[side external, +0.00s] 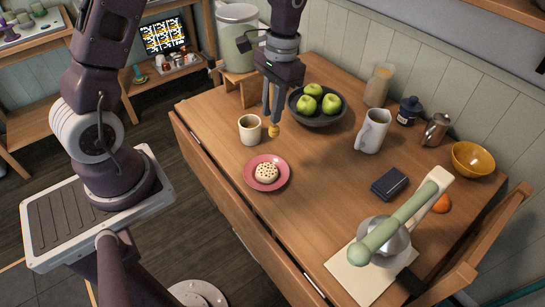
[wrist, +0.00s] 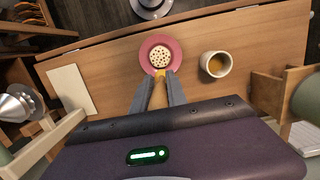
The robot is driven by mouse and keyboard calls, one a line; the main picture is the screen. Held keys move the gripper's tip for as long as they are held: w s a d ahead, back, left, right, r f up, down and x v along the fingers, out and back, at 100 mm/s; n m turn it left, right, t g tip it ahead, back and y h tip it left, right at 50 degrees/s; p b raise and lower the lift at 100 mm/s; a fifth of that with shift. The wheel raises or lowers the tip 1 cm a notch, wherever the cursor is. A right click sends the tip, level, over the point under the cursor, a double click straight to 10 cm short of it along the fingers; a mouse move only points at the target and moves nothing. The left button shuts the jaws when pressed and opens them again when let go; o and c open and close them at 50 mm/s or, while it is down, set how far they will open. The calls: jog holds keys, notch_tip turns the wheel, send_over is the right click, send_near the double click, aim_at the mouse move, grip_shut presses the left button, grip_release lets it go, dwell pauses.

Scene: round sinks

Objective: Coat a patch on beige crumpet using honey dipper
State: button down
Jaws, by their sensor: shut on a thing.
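My gripper (side external: 271,112) points down over the table and is shut on the honey dipper (wrist: 157,96). The dipper's yellow head (side external: 273,131) hangs below the fingers, to the right of the cream mug (side external: 249,130). The beige crumpet (side external: 266,173), round with dark dots on top, lies on a pink plate (side external: 250,182) nearer the table's front edge. In the wrist view the dipper head overlaps the near rim of the plate, and the crumpet (wrist: 160,56) shows just beyond it. The head looks apart from the crumpet. The mug (wrist: 216,64) holds amber liquid.
A dark bowl of green apples (side external: 318,105) stands close behind my gripper. A white jug (side external: 372,131), a dark blue box (side external: 390,184) and a green stand mixer (side external: 400,222) are to the right. The table around the plate is clear.

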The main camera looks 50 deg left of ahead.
dwell(0.4)
jog(key=shift+s+d+f, duration=0.85)
jog(key=shift+d+f, duration=0.75)
jog(key=shift+f, duration=3.7)
jog(key=shift+s+a, duration=0.8)
jog(key=shift+a, duration=2.2)
jog(key=shift+w+d, duration=0.55)
jog(key=shift+d, duration=2.5)
notch_tip(320, 180, up, 7)
jog(key=shift+w, duration=0.1)
